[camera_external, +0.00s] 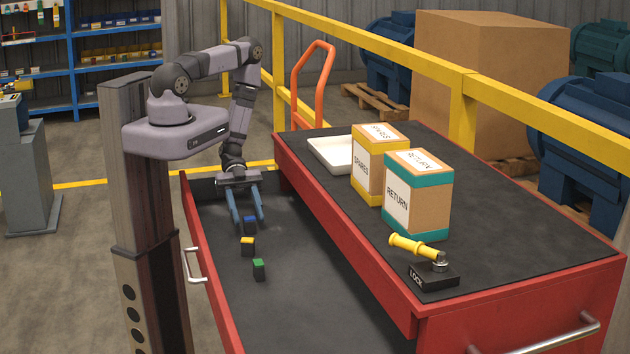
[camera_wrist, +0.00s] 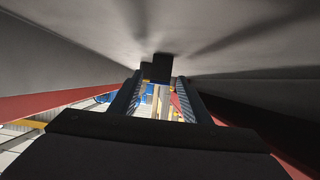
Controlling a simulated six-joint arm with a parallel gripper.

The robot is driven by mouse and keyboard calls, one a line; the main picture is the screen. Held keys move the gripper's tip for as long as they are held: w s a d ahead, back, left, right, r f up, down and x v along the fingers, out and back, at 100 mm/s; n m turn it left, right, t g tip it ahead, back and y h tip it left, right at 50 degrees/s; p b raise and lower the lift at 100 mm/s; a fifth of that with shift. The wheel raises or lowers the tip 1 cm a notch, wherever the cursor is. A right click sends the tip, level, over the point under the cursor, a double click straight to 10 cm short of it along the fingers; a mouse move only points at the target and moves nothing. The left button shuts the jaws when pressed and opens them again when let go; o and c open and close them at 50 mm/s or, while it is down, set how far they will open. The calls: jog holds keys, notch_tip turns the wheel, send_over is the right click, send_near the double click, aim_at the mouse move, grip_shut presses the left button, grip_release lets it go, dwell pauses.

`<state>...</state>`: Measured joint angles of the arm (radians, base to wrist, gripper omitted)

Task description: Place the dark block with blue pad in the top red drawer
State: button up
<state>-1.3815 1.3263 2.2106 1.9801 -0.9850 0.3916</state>
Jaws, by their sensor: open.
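The dark block with blue pad (camera_external: 249,226) stands on the dark floor of the open red drawer (camera_external: 205,283). In the wrist view a dark block (camera_wrist: 157,68) shows between and just beyond the fingertips; its blue pad is not clear there. My gripper (camera_external: 248,218) reaches down into the drawer, its blue fingers apart on either side of the blue-padded block. In the wrist view my gripper (camera_wrist: 158,78) is open, with a gap between each finger and the block. I cannot tell whether either finger touches it.
A yellow-topped block (camera_external: 247,246) and a green-topped block (camera_external: 259,269) stand nearer the camera in the drawer. The cabinet top (camera_external: 330,190) holds a white tray (camera_external: 331,155), a SPARES box (camera_external: 367,180), a RETURN box (camera_external: 431,207) and a yellow-handled LOCK piece (camera_external: 433,277).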

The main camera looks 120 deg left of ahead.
jog(key=shift+s+a+r+p, duration=0.4)
jog(key=shift+a+r+p, duration=0.05)
jog(key=shift+r, duration=0.15)
jog(key=shift+s+a+r+p, duration=0.4)
jog(key=shift+r, duration=0.2)
jog(key=shift+r+p, duration=1.35)
jog(key=shift+r, duration=1.4)
